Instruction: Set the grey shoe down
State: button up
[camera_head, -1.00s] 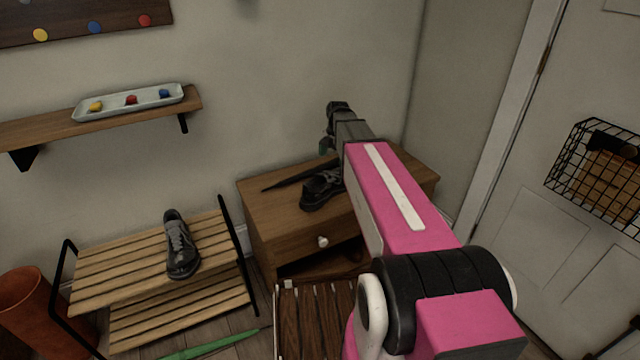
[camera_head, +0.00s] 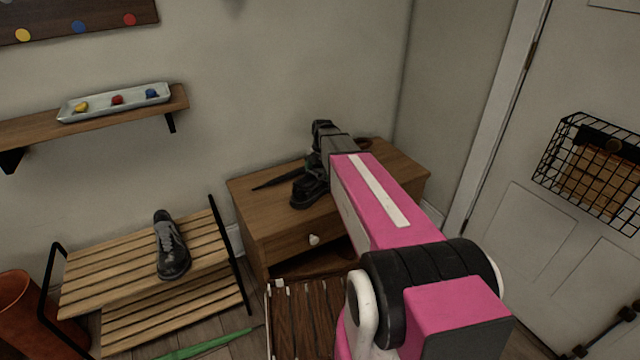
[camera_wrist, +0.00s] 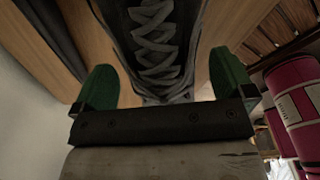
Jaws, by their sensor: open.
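One dark grey shoe (camera_head: 308,188) with grey laces rests on the small wooden cabinet (camera_head: 270,207). A similar shoe (camera_head: 171,245) lies on the upper shelf of the slatted rack (camera_head: 85,282). My gripper (camera_head: 314,160) is low over the shoe on the cabinet and partly hides it. In the wrist view, the green fingertips of my open gripper (camera_wrist: 164,80) stand apart on either side of the laced shoe (camera_wrist: 155,45). A gap shows beside each finger, and the shoe's far end is cut off.
A long dark object (camera_head: 275,181) lies on the cabinet beside the shoe. A wall shelf (camera_head: 30,128) with a tray (camera_head: 70,112) is at upper left. A wire basket (camera_head: 570,175) hangs on the door at right. A green object (camera_head: 210,345) lies on the floor.

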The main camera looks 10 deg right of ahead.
notch_tip(320, 180, down, 2)
jog(key=shift+s+a+f, duration=0.1)
jog(key=shift+s+f, duration=0.05)
jog(key=shift+f, duration=0.1)
jog(key=c, duration=0.9)
jog(key=shift+c, duration=0.2)
jog(key=shift+r, duration=0.15)
